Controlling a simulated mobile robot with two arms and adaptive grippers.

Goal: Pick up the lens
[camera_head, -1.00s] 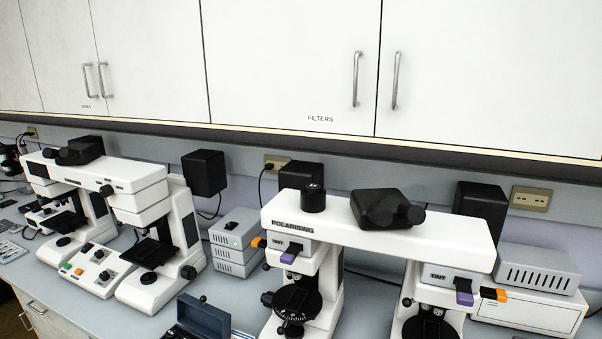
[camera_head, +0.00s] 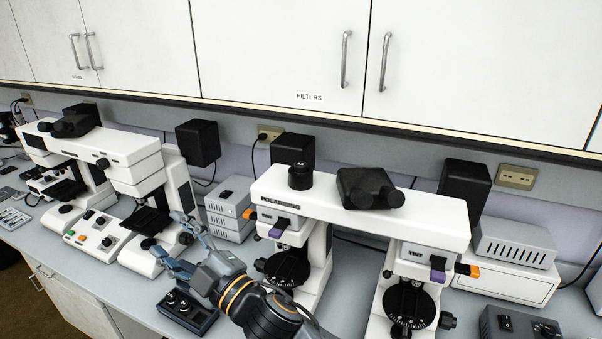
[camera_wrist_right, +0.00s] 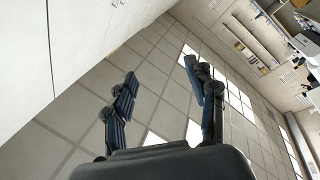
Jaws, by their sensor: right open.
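A small dark case (camera_head: 186,314) lies on the bench at the bottom middle of the head view, with small round pieces in it. I cannot tell whether one of them is the lens; no lens shows clearly elsewhere. My right gripper (camera_head: 174,242) is in the head view, up and left of the arm and above the case, with its fingers spread apart and nothing between them. In the right wrist view the gripper (camera_wrist_right: 160,80) is also open and empty, against the tiled ceiling. My arm hides part of the case. My left gripper is not in view.
A white double microscope (camera_head: 365,206) stands right of my arm, another white microscope (camera_head: 130,160) to the left. A stack of grey boxes (camera_head: 229,209) stands behind the gripper. White wall cabinets (camera_head: 280,50) hang above. A grey control box (camera_head: 518,325) sits at lower right.

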